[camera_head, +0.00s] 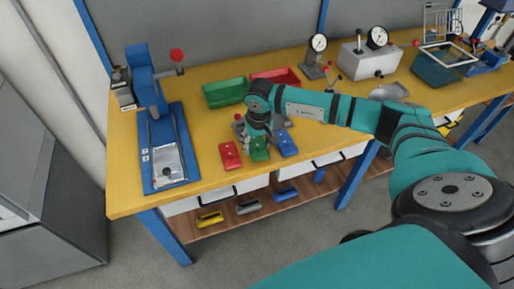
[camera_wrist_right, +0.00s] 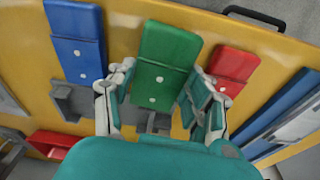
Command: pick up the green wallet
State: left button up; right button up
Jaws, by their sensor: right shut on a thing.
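The green wallet (camera_head: 259,149) lies on the yellow bench between a red wallet (camera_head: 230,155) and a blue wallet (camera_head: 287,143). My right gripper (camera_head: 258,141) is over it from above. In the right wrist view the green wallet (camera_wrist_right: 163,68) shows large in the middle, with my right gripper's fingers (camera_wrist_right: 156,95) on both its sides, shut on it. The blue wallet (camera_wrist_right: 75,42) is to its left and the red wallet (camera_wrist_right: 232,70) to its right there. I cannot tell whether the green wallet is off the bench. My left gripper is not in view.
The yellow bench (camera_head: 200,195) carries a blue press (camera_head: 150,95) at left. A green bin (camera_head: 225,92) and a red bin (camera_head: 275,78) stand behind my right gripper. Gauges and a grey box (camera_head: 368,62) stand farther right. Bare bench shows in front of the wallets.

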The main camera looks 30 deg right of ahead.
jog(key=shift+r+b, duration=0.3)
jog(key=shift+r, duration=0.45)
jog(key=s+a+b, duration=0.1)
jog(key=s+a, duration=0.1)
jog(key=s, duration=0.5)
jog(key=s+a+r+b, duration=0.1)
jog(key=s+a+b, duration=0.1)
jog(key=s, duration=0.6)
jog(key=shift+a+r, duration=0.25)
jog(key=shift+a, duration=0.6)
